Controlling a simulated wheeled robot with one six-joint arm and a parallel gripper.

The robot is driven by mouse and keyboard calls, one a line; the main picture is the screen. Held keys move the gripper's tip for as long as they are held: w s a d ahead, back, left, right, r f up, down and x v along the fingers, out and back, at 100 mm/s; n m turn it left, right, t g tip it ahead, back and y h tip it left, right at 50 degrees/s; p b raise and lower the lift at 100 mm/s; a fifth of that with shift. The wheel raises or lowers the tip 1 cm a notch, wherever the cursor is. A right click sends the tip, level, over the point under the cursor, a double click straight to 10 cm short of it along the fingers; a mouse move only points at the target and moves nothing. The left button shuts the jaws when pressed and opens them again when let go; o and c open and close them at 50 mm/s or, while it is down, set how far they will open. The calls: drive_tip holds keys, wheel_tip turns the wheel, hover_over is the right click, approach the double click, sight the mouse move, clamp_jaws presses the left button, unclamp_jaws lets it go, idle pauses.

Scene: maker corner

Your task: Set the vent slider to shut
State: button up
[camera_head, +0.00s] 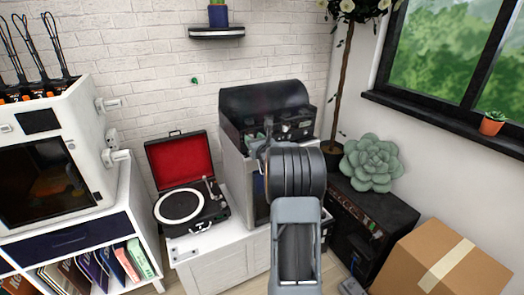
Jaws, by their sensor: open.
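I cannot clearly make out a vent slider in the head view. A machine with a black curved hood (265,97) stands at the back centre, with small dark controls along its front. My arm reaches up in front of it and covers part of its front and the pale body below. My gripper (267,138) is at the arm's far end, small and partly hidden by the wrist. It appears open and empty, in front of the machine's controls. Whether it touches anything is hidden.
A white printer-like cabinet (83,120) with side fittings stands at left on a shelf unit. An open record player (180,205) sits left of the arm. A black amplifier (385,215), green succulent (372,163) and cardboard box (440,258) crowd the right. A window sill (445,120) runs above.

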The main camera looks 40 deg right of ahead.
drive_tip(key=b+v, duration=0.1)
drive_tip(key=v, duration=1)
drive_tip(key=shift+s+b, duration=0.2)
drive_tip(key=shift+b, duration=0.1)
drive_tip(key=shift+a, duration=0.1)
